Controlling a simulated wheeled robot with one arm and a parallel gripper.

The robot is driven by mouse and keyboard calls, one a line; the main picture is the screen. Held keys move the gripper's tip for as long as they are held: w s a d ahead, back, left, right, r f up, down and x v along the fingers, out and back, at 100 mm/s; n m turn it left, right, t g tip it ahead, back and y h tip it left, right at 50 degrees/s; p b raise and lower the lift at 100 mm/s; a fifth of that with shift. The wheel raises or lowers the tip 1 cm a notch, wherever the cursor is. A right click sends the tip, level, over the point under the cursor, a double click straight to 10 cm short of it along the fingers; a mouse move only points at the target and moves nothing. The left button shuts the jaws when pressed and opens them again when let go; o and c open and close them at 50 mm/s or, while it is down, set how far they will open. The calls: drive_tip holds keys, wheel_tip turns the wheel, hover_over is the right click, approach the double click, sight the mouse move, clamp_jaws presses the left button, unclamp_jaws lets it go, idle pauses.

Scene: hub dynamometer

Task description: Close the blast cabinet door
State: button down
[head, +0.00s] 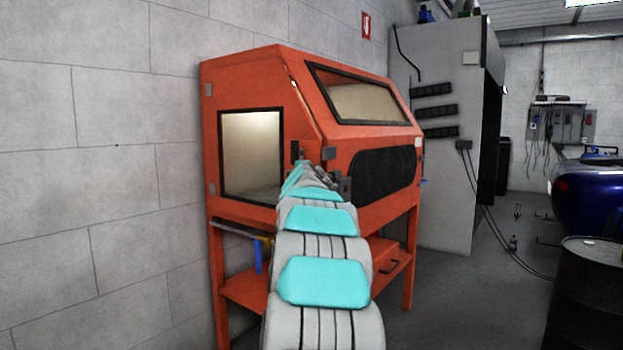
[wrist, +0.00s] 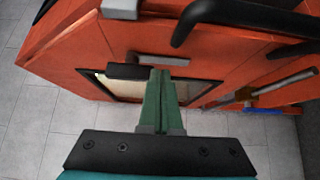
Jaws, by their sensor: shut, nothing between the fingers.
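The orange blast cabinet (head: 262,78) stands against the wall in the head view. Its left side has a black-framed pane or opening (head: 250,150) with a pale, lit inside. This side looks nearly flush with the body; I cannot tell whether the door is fully closed. In the wrist view my gripper (wrist: 160,73) has its green fingers together and empty, in front of the orange side. The fingertips overlap a grey handle-like bar (wrist: 150,59) and sit beside a dark block (wrist: 127,71); contact is unclear. My arm hides the gripper in the head view.
The cabinet has a sloped front window (head: 365,103) and a dark front panel (head: 375,173). A grey machine cabinet (head: 440,190) stands to its right. A dark drum (head: 590,290) is at the lower right. Grey floor (head: 470,300) is clear between them.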

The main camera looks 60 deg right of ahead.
drive_tip(key=b+v, duration=0.2)
drive_tip(key=v, duration=0.7)
drive_tip(key=s+a+f+m+g+y+p, duration=0.1)
drive_tip(key=a+f+m+g+y, duration=0.25)
drive_tip(key=a+f, duration=1.05)
drive_tip(key=a+f+m+g+y, duration=0.25)
drive_tip(key=a+f+y, duration=0.25)
drive_tip(key=a+f, duration=0.9)
drive_tip(key=s+a+f+g+y, duration=0.2)
drive_tip(key=s+a+f, duration=0.3)
drive_tip(key=s+a, duration=0.7)
drive_tip(key=s+a+f+m+g+y, duration=0.1)
drive_tip(key=s+a+f+g+y, duration=0.2)
drive_tip(key=s+a, duration=1)
wheel_tip(320, 180, down, 4)
drive_tip(key=shift+a+r+m+g+y+p, duration=0.2)
drive_tip(key=shift+a+m+g+y+p, duration=0.2)
drive_tip(key=shift+a+g, duration=0.7)
